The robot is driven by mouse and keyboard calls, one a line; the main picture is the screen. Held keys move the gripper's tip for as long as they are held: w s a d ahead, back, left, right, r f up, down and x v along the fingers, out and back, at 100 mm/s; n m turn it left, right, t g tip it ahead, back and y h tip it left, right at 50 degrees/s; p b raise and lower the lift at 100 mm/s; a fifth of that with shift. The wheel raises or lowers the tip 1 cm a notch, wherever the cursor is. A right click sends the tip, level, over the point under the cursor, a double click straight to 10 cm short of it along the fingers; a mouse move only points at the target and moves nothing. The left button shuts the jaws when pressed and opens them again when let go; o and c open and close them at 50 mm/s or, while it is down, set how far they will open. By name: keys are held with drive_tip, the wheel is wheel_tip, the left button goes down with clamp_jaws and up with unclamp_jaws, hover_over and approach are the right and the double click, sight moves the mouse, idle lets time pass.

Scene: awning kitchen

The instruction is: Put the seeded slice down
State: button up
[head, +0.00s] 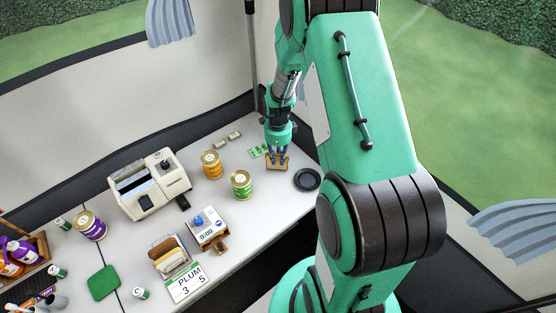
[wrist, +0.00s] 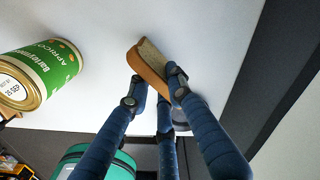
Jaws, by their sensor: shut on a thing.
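The slice (head: 275,165), tan with a brown crust, is at the far right of the white counter in the head view. My gripper (head: 277,156) is over it, pointing down, with its blue fingers shut on it. In the wrist view the slice (wrist: 150,62) is tilted between the fingertips (wrist: 156,84), its crust edge and part of its speckled face showing. I cannot tell whether its lower edge touches the counter. A black round plate (head: 307,180) lies just right of the slice, empty.
A green-labelled can (head: 241,184) stands close on the left, also in the wrist view (wrist: 45,72). The counter's right edge is near.

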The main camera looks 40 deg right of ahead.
drive_tip(key=shift+f, duration=0.25)
drive_tip(key=shift+f, duration=0.15)
drive_tip(key=o, duration=0.9)
drive_tip(key=shift+c, duration=0.2)
wheel_tip(320, 180, up, 12)
drive_tip(key=p, duration=0.2)
drive_tip(key=shift+r+p, duration=0.2)
drive_tip(key=shift+p, duration=0.2)
